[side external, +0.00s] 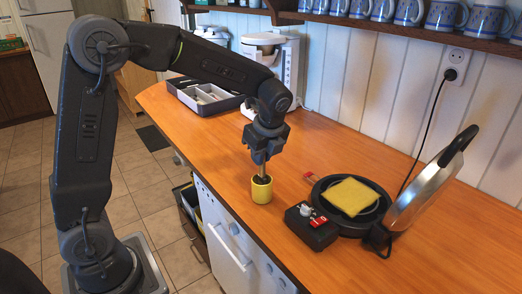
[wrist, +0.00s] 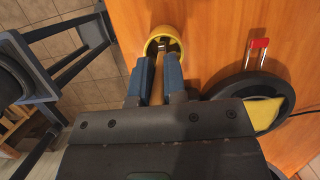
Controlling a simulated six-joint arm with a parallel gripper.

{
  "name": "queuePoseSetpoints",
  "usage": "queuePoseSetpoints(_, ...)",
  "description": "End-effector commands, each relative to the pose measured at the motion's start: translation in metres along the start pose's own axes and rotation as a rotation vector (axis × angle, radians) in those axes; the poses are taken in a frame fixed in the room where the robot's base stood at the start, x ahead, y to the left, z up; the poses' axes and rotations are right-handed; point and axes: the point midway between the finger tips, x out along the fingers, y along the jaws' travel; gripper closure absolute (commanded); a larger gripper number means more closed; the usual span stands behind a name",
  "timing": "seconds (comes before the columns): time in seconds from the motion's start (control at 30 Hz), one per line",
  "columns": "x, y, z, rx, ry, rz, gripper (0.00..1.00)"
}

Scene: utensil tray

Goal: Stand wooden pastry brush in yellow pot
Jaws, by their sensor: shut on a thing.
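The yellow pot (side external: 261,192) stands upright on the wooden counter, near its front edge. My gripper (side external: 261,158) is directly above it, pointing down, shut on the wooden pastry brush (side external: 262,172). The brush is about upright, and its lower part reaches down into the pot's mouth. The upper part is hidden by the fingers. In the wrist view the pot (wrist: 151,46) shows just past the fingertips (wrist: 157,68), with the brush's lower end inside its rim. I cannot tell whether the brush touches the bottom.
A black appliance with an open silver lid (side external: 425,185) and a yellow square (side external: 351,196) stands right of the pot. A black control box (side external: 311,228) is in front of it. A red-ended item (wrist: 259,44) lies nearby. A grey tray (side external: 215,104) is behind.

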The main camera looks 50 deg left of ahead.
Motion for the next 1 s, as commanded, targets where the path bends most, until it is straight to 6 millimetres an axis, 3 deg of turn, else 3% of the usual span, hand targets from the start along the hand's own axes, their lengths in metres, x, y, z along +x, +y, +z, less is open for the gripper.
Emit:
queuePoseSetpoints(0.27, 0.001, 0.000, 0.000, 0.000, 0.000, 0.000, 1.00)
queuePoseSetpoints(0.3, 0.001, 0.000, 0.000, 0.000, 0.000, 0.000, 0.87)
queuePoseSetpoints(0.6, 0.001, 0.000, 0.000, 0.000, 0.000, 0.000, 0.58)
queuePoseSetpoints(0.87, -0.001, 0.000, 0.000, 0.000, 0.000, -0.001, 0.58)
queuePoseSetpoints(1.0, -0.013, -0.001, 0.000, 0.000, 0.000, -0.004, 0.58)
